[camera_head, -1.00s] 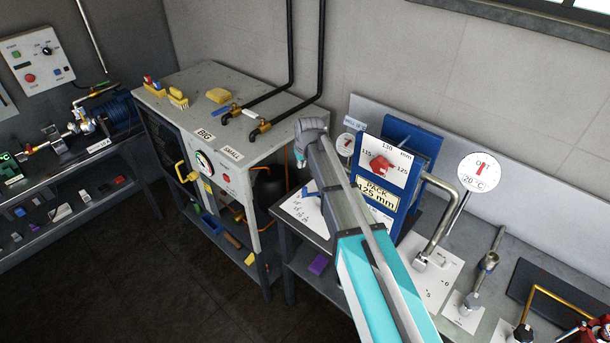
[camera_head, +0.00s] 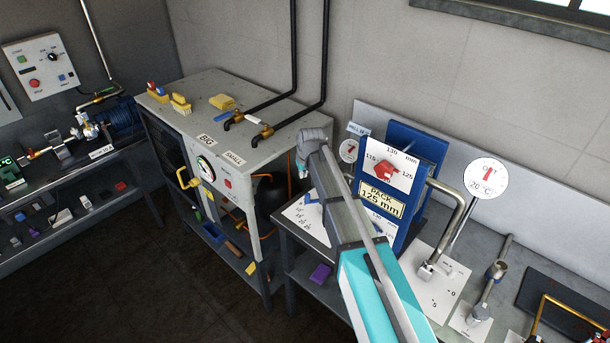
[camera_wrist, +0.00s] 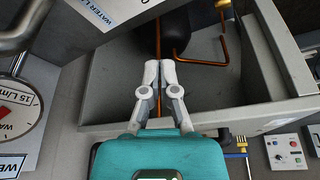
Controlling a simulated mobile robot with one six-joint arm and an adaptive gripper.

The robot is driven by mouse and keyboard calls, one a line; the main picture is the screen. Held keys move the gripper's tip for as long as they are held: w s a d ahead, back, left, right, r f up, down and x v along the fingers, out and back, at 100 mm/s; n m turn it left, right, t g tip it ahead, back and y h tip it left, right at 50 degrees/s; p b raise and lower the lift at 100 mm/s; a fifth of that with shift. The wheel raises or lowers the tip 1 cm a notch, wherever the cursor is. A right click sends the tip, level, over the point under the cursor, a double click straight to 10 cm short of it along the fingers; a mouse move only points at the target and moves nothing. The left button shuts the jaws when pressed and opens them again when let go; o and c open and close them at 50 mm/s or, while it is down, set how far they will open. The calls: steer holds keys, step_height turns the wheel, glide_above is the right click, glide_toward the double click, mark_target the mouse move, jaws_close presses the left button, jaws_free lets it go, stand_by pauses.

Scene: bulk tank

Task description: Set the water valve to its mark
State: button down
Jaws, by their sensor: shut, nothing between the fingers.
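A white plate printed with numbers (camera_head: 303,219) lies on the bench at centre, below my gripper (camera_head: 302,170). A small blue piece shows at its upper edge; I cannot tell if it is the valve's handle. In the wrist view, a white label reading WATER L/ (camera_wrist: 100,12) is at the upper left. Below it is a round gauge (camera_wrist: 18,112) with a red needle, marked 15 L/m. My gripper's fingers (camera_wrist: 159,66) are together and empty, over the open-fronted cabinet. No valve handle is clear in the wrist view.
A blue stand (camera_head: 408,172) with a red knob and a PACK 125 mm sign stands right of my arm. A steel pipe and a temperature dial (camera_head: 486,178) are farther right. The grey cabinet (camera_head: 190,95) with pipes and brushes on top stands left. The floor in front is clear.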

step_height(320, 180, down, 6)
steer(key=s+b, duration=0.1)
steer(key=b, duration=0.5)
steer(key=shift+s+d+f, duration=0.25)
steer(key=shift+d, duration=0.15)
stand_by(0.4)
steer(key=shift+s+d, duration=0.25)
steer(key=shift+s, duration=0.2)
steer(key=shift+w+a, duration=0.1)
steer(key=shift+w, duration=0.05)
step_height(320, 180, up, 9)
steer(key=p, duration=0.9)
steer(key=shift+w+r, duration=0.2)
